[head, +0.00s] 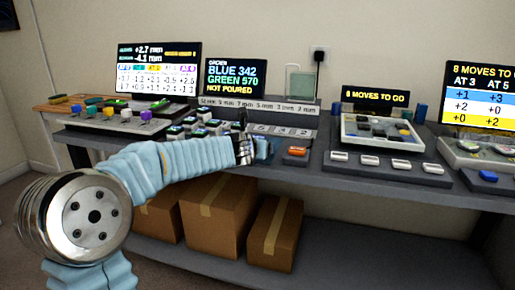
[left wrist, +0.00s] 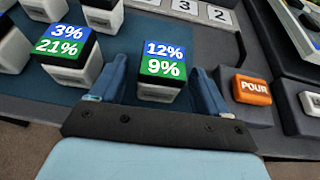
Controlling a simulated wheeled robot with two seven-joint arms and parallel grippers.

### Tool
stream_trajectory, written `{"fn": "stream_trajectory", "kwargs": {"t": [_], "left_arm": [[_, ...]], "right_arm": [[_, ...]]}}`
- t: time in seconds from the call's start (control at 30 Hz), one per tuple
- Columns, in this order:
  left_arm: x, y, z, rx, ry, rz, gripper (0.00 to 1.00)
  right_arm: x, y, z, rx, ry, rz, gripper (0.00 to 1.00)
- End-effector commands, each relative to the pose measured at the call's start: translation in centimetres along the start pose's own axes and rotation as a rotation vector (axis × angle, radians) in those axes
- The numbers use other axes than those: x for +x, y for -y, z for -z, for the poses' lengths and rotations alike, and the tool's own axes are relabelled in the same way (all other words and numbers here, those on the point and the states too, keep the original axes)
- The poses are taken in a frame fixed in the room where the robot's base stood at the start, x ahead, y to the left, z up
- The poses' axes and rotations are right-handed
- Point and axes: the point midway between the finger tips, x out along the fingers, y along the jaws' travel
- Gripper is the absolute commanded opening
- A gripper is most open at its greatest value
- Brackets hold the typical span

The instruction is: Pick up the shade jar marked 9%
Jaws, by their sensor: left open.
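A jar (left wrist: 161,92) with a two-colour top, 12% on blue and 9% on green, stands on the dark blue mat in the left wrist view. My left gripper (left wrist: 158,72) is open, with one finger on each side of this jar and a small gap at both sides. A similar jar (left wrist: 68,75) marked 3% and 21% stands just left of the left finger. In the head view my left gripper (head: 244,150) is at the bench's front edge and hides much of the jar. My right gripper is not in view.
An orange POUR button (left wrist: 252,89) lies right of the right finger; it also shows in the head view (head: 297,151). More jars (head: 200,122) stand to the left. Number tiles (left wrist: 184,6) lie behind the jar. Cardboard boxes (head: 216,215) sit on the lower shelf.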

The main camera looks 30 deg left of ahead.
Motion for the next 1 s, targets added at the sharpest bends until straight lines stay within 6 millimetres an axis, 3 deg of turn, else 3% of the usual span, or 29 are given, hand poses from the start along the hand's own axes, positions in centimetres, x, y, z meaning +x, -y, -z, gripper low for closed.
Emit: {"fn": "stream_trajectory", "kwargs": {"t": [0.2,0.6,0.83,1.0], "left_arm": [[0.1,0.0,0.0,0.0,0.001,0.0,0.77],[0.1,0.0,-0.1,0.0,0.001,0.0,0.18],[0.0,0.0,-0.2,0.0,0.001,0.0,0.18],[-0.6,0.0,-1.5,0.0,0.002,0.0,0.18]], "right_arm": [[0.0,0.0,0.0,0.0,0.0,0.0,1.0],[0.0,0.0,0.0,0.0,0.0,0.0,1.0],[-0.1,0.1,0.0,0.0,0.0,0.0,1.0],[-1.2,0.5,0.0,-0.001,0.001,0.001,1.0]]}}
